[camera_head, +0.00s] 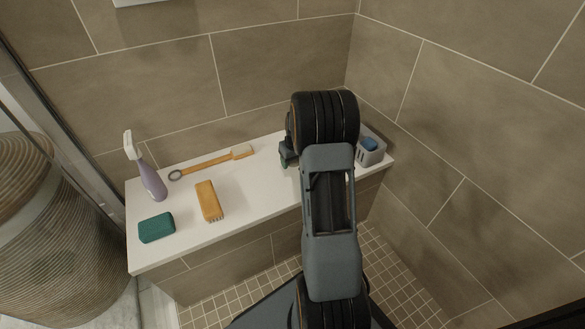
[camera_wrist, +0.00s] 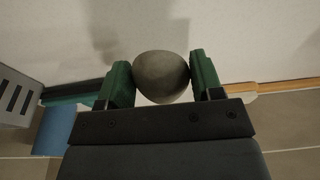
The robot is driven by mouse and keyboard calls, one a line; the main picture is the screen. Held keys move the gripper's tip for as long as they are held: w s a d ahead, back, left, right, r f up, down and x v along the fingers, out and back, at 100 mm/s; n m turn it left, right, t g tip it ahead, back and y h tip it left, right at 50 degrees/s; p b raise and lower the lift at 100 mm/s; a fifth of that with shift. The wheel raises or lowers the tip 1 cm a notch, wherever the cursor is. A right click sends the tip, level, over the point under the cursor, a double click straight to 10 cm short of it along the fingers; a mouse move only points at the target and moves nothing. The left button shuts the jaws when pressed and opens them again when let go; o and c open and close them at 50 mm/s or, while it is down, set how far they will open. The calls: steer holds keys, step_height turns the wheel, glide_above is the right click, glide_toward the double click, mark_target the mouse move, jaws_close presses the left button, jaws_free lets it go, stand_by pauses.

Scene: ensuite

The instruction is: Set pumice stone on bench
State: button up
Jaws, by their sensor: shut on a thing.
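The pumice stone (camera_wrist: 162,80) is a rounded grey lump in the wrist view. My gripper (camera_wrist: 158,60) is shut on it, with one green finger on each side. The white-topped bench (camera_head: 182,232) runs along the tiled wall in the head view, and its pale top also fills much of the wrist view (camera_wrist: 255,35). My gripper is over the right part of the bench, mostly behind my arm in the head view. The stone is hidden there. I cannot tell whether the stone touches the bench top.
A purple spray bottle (camera_head: 152,182), a teal sponge (camera_head: 156,228), a wooden nail brush (camera_head: 209,202) and a long-handled brush (camera_head: 208,163) occupy the bench's left and middle. A grey basket (camera_head: 372,157) with a blue item (camera_head: 369,144) stands at the right end. Walls close the back and right.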

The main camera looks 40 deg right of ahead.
mark_target(293, 171)
steer(key=f+b, duration=0.1)
steer(key=f, duration=0.1)
steer(key=f+b, duration=0.1)
steer(key=shift+w+d+f, duration=0.1)
steer(key=shift+w+f, duration=0.1)
steer(key=shift+f, duration=0.2)
steer(key=shift+r, duration=0.1)
